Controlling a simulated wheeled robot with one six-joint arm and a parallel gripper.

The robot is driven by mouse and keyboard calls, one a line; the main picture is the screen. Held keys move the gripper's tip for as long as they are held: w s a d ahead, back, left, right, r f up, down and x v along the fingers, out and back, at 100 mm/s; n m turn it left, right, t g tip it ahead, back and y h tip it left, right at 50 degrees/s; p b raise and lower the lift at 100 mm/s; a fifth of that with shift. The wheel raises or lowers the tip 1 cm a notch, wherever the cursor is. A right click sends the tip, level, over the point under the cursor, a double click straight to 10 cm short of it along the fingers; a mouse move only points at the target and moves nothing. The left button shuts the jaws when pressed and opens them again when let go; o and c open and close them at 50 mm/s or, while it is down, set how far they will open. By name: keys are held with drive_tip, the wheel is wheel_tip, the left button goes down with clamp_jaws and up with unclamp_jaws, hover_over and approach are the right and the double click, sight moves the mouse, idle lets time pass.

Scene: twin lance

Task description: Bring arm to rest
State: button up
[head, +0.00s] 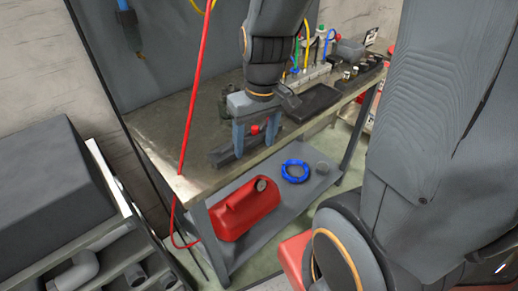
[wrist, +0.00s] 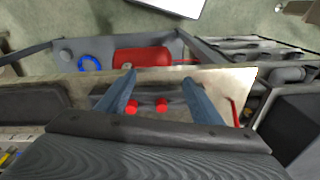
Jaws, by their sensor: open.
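My gripper (head: 256,146) hangs over the near end of the metal workbench (head: 165,140), its fingers pointing down. It is open, with its two blue-grey fingers spread apart. In the wrist view my gripper (wrist: 157,82) also shows open, with two small red round parts (wrist: 162,104) between the fingers. In the head view one red part (head: 255,128) shows between the fingers; I cannot tell what it belongs to or whether a finger touches it. A dark grey block-like item (head: 228,156) lies on the bench beside the fingers.
A red tank (head: 246,208) and a blue coil (head: 295,171) rest on the lower shelf. A black tray (head: 314,99) and several tools stand farther along the bench. A red hose (head: 193,90) hangs at the bench's left. A dark case (head: 58,185) stands at left.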

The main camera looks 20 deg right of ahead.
drive_tip(key=shift+s+f+m+h, duration=0.15)
drive_tip(key=shift+s+f+m, duration=0.15)
drive_tip(key=shift+s, duration=0.4)
drive_tip(key=shift+s+f+m+h, duration=0.15)
drive_tip(key=shift+s+m, duration=0.25)
drive_tip(key=shift+s, duration=0.3)
idle(0.3)
